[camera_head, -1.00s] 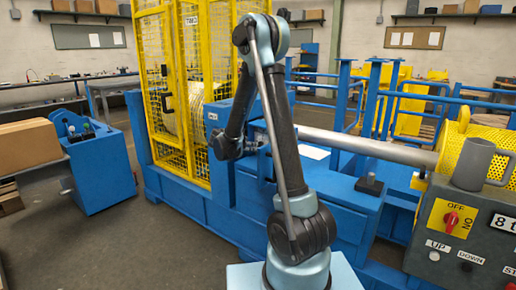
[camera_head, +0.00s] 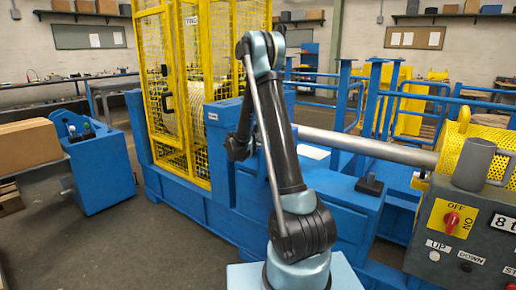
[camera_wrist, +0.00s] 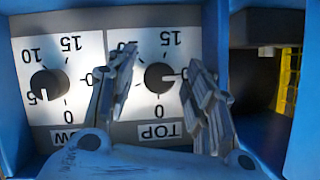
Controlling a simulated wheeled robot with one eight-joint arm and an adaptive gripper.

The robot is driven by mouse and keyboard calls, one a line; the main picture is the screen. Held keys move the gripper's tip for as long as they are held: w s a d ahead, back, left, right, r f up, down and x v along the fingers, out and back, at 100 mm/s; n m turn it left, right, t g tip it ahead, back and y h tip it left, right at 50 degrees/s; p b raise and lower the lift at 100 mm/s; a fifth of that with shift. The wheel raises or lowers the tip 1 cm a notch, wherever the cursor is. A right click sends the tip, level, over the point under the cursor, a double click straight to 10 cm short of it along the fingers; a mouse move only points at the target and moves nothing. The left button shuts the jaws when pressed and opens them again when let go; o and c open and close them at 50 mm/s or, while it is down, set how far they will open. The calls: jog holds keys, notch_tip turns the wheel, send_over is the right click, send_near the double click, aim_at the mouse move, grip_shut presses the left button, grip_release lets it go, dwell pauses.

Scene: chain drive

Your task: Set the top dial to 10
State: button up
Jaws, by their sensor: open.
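In the wrist view, seen upside down, the top dial (camera_wrist: 158,78) is a dark round knob on a white plate. Its TOP label (camera_wrist: 160,130) sits below it in the picture. Its pointer seems to face right, toward a number partly hidden by a finger. My gripper (camera_wrist: 161,68) is open, with one finger on each side of the top dial; I cannot tell whether they touch it. The low dial (camera_wrist: 47,84) is on a like plate to the left. In the head view my gripper is hidden or too small to make out.
A blue housing (camera_wrist: 215,60) surrounds the plates, with a dark recess to the right. In the head view, a yellow mesh cage (camera_head: 180,100) stands left of my arm. A control box (camera_head: 465,235) with a red switch and a grey mug (camera_head: 473,165) is at the right.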

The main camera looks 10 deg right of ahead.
jog(key=c, duration=1)
jog(key=shift+c, duration=0.2)
